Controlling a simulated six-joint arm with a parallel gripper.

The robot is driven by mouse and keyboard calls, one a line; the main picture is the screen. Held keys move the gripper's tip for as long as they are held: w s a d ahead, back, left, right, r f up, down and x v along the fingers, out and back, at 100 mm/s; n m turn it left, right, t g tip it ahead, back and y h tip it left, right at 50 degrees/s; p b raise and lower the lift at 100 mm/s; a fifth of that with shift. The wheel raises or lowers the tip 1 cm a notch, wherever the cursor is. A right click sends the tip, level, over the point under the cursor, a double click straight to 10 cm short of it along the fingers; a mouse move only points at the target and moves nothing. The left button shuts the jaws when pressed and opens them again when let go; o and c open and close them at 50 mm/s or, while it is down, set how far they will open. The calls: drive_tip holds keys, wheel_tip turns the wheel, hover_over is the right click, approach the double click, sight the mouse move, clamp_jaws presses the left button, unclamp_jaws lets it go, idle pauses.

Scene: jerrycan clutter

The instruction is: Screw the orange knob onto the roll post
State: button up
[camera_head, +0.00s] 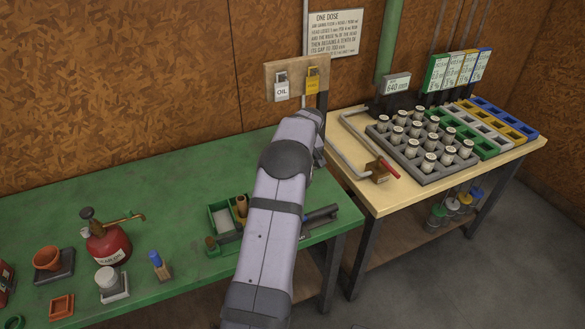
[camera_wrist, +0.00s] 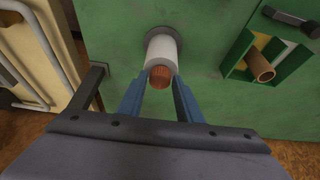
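In the wrist view, the orange ribbed knob (camera_wrist: 160,76) sits between the blue fingertips of my gripper (camera_wrist: 160,82), which appear closed against its two sides. Directly beyond it is a white cylinder (camera_wrist: 162,50), which looks like the roll on its post, rising from a grey round base (camera_wrist: 176,33) on the green bench. The knob lines up with the roll's near end; I cannot tell whether it touches the post or thread. The post itself is hidden. In the head view, my arm hides the gripper, knob and roll.
A green divided tray (camera_wrist: 246,62) with a brown cylinder (camera_wrist: 260,66) stands on the bench beside the roll. A red oil can (camera_head: 108,245) and small pots are at the left. A board with OIL tag (camera_head: 281,89) is behind.

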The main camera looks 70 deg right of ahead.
drive_tip(key=shift+r+p, duration=0.9)
drive_tip(key=shift+r, duration=0.6)
drive_tip(key=o, duration=0.6)
drive_tip(key=shift+c, duration=0.2)
drive_tip(key=shift+r+p, duration=0.95)
drive_tip(key=shift+r, duration=0.5)
